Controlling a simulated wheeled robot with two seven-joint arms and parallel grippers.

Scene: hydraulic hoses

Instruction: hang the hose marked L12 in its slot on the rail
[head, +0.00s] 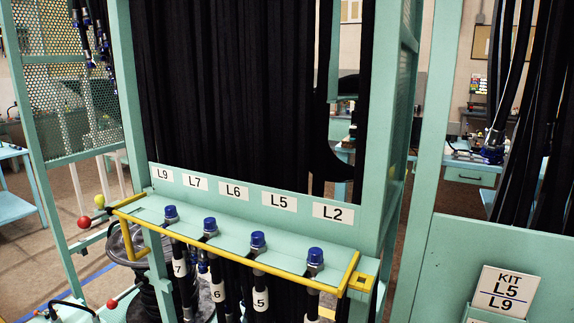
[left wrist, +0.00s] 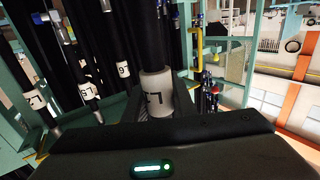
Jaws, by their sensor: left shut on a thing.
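The left wrist view shows my left gripper (left wrist: 160,103) shut around a black hose with a white label band (left wrist: 156,83). The mark looks like L7, but it is turned and partly hidden; I cannot read L12 anywhere. The yellow-edged rail (head: 237,262) crosses the head view, under plates reading L9, L7, L6, L5 and L2 (head: 333,212). Blue-capped hoses hang in it, with bands showing 7 (head: 180,268), 6 (head: 217,291) and 5 (head: 260,299). The rightmost hose's (head: 315,262) mark is unreadable. The rail's left end shows no cap. I cannot make out either gripper in the head view.
Green posts (head: 385,120) frame a dense curtain of black hoses (head: 230,90). A red ball knob (head: 84,222) sticks out left of the rail. A panel with a KIT L5 L9 card (head: 502,290) stands at the right. Other labelled hoses (left wrist: 90,90) hang close beside my left gripper.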

